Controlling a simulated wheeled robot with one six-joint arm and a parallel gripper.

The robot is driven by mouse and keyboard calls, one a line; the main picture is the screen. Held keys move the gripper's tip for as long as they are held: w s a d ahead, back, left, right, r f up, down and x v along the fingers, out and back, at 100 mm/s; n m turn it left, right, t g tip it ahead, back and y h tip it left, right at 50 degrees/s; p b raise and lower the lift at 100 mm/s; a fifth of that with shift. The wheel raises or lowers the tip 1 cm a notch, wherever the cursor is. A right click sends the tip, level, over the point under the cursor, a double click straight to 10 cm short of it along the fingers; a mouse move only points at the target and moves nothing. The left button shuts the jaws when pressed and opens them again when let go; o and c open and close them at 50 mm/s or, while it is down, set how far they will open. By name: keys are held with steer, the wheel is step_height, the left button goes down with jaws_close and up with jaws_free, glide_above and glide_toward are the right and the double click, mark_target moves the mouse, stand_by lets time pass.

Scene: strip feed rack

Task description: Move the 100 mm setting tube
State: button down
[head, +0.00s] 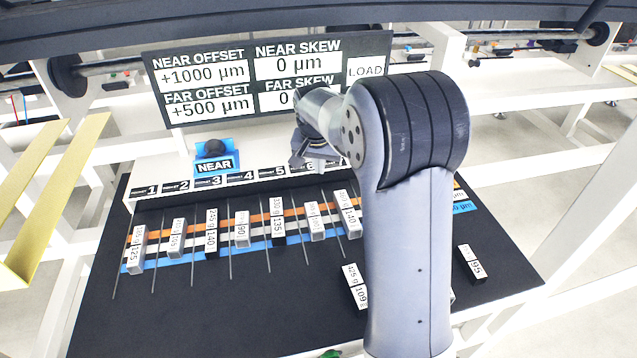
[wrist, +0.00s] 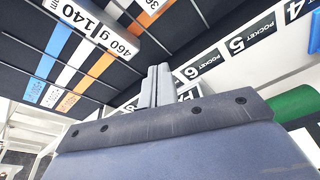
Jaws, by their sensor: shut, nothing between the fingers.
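Several labelled setting tubes stand in a row on the dark rack, among them a grey one marked 125 (head: 136,250), a black one marked 140 (head: 212,233) and a grey one marked 140 (head: 349,214); the last also shows in the wrist view (wrist: 97,28). I cannot read 100 for certain on any tube. A black tube with a 425 g label (head: 355,288) lies apart in front, partly beside my arm, its length figure unclear. My gripper (head: 303,163) is shut and empty above the right part of the pocket labels; its closed fingers show in the wrist view (wrist: 156,86).
A display board (head: 270,75) stands behind the pockets. A blue NEAR block with a dark knob (head: 213,150) is by pocket 3. A black tube marked 95 (head: 471,265) lies to the right of my arm. The dark front left surface is clear.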

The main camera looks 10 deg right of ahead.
mark_target(316, 204)
steer(key=f+m+g+p, duration=0.1)
steer(key=f, duration=0.2)
steer(key=w+d+f+m+g+p, duration=0.1)
steer(key=f, duration=0.3)
steer(key=w+d+f+y+p, duration=0.1)
steer(key=f, duration=0.3)
steer(key=shift+d+m+g, duration=0.2)
steer(key=shift+m+g, duration=0.2)
steer(key=shift+s+a+p, duration=0.55)
steer(key=shift+s+a, duration=0.45)
steer(key=shift+s, duration=0.2)
steer(key=shift+s+a, duration=0.3)
steer(key=shift+s, duration=0.05)
steer(key=shift+s+a+f, duration=0.1)
steer(key=shift+s+a, duration=0.15)
steer(key=shift+s, duration=0.1)
steer(key=shift+s+a+b, duration=0.45)
steer(key=shift+s+b, duration=0.05)
steer(key=shift+s, duration=0.05)
